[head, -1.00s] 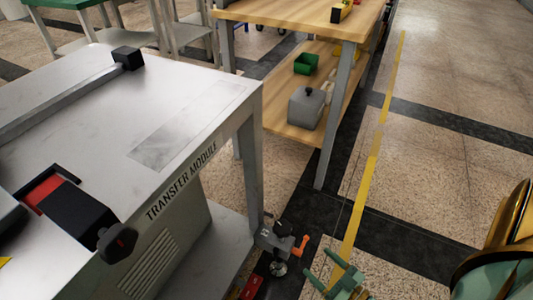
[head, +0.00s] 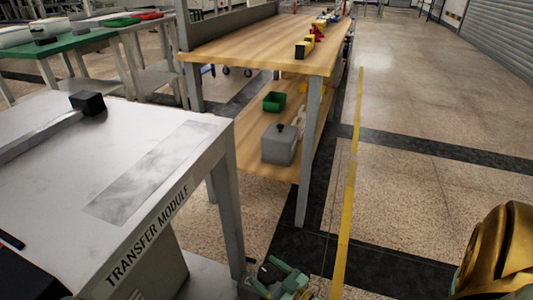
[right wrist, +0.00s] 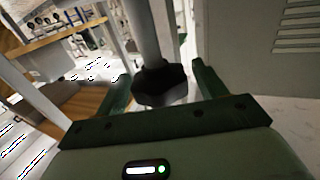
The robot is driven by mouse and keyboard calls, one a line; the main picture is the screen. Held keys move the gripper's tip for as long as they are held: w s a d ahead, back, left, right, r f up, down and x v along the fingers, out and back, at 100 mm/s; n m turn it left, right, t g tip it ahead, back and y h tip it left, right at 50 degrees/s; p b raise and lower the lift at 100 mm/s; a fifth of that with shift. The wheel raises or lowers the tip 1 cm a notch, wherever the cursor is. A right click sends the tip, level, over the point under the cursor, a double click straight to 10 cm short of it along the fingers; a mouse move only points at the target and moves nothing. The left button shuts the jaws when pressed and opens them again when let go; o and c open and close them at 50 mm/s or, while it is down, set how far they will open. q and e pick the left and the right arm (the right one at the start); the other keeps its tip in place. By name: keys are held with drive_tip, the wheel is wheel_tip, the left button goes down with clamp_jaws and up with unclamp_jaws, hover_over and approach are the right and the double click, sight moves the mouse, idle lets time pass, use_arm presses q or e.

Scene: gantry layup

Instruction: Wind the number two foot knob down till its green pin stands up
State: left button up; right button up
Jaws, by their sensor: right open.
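The transfer module (head: 150,150) is a pale metal table with a lettered front edge at the left of the head view. Low at its near right leg, a dark foot knob (head: 267,272) shows partly behind my right gripper (head: 276,280). In the right wrist view the black lobed knob (right wrist: 160,84) sits below a grey post, between the two green fingers of my right gripper (right wrist: 162,88). The fingers are apart, with a gap on each side of the knob; I cannot tell whether either touches it. No green pin and no number can be made out. My left gripper is out of view.
A wooden workbench (head: 255,48) stands beyond the module. Its lower shelf holds a green bin (head: 274,101) and a grey box (head: 279,146). Open floor with a yellow line (head: 349,195) lies to the right.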

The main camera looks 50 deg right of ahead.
drive_tip(key=shift+c, duration=0.3)
drive_tip(key=c, duration=0.9)
